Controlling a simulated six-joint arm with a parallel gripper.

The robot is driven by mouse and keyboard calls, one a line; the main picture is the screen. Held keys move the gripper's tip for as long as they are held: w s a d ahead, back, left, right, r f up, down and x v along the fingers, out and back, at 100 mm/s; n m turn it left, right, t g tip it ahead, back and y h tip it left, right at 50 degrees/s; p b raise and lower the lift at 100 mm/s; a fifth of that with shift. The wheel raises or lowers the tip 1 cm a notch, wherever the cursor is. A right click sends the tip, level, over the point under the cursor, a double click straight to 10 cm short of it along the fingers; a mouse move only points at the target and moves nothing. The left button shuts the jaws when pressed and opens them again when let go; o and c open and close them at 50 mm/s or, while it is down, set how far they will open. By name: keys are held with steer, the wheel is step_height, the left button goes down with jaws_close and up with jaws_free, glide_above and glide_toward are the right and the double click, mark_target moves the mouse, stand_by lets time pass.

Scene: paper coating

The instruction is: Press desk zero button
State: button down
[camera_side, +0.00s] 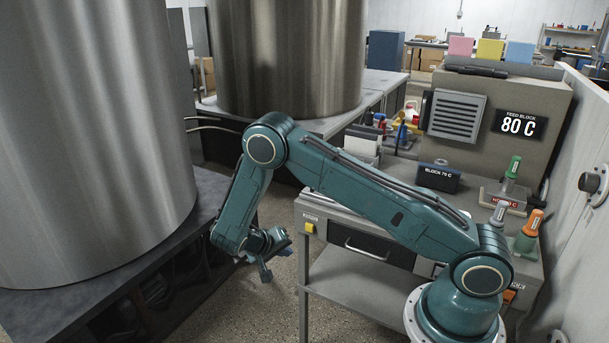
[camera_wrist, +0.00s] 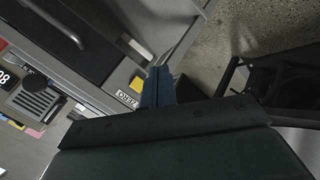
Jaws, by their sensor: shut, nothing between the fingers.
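The yellow button (camera_side: 309,228) sits on the front of the grey desk, at its left end, below a small label. My gripper (camera_side: 265,274) is shut and empty, hanging over the floor to the left of the desk and lower than the button in the side picture. In the wrist view my gripper (camera_wrist: 158,85) shows as blue fingers held together. A gap shows between my fingers and the button in the side view.
The grey desk (camera_side: 345,277) has a dark drawer (camera_side: 370,245) with a handle right of the button. Large steel drums (camera_side: 95,110) stand on a dark bench at left. Speckled floor (camera_side: 250,310) lies open between bench and desk. A label block (camera_side: 438,178) stands on the desk.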

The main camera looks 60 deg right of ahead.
steer(key=shift+d, duration=0.1)
steer(key=d, duration=0.8)
steer(key=shift+d, duration=0.3)
steer(key=shift+d, duration=0.85)
stand_by(3.0)
steer(key=shift+a, duration=0.85)
stand_by(0.4)
steer(key=shift+a, duration=2.5)
steer(key=shift+r, duration=0.1)
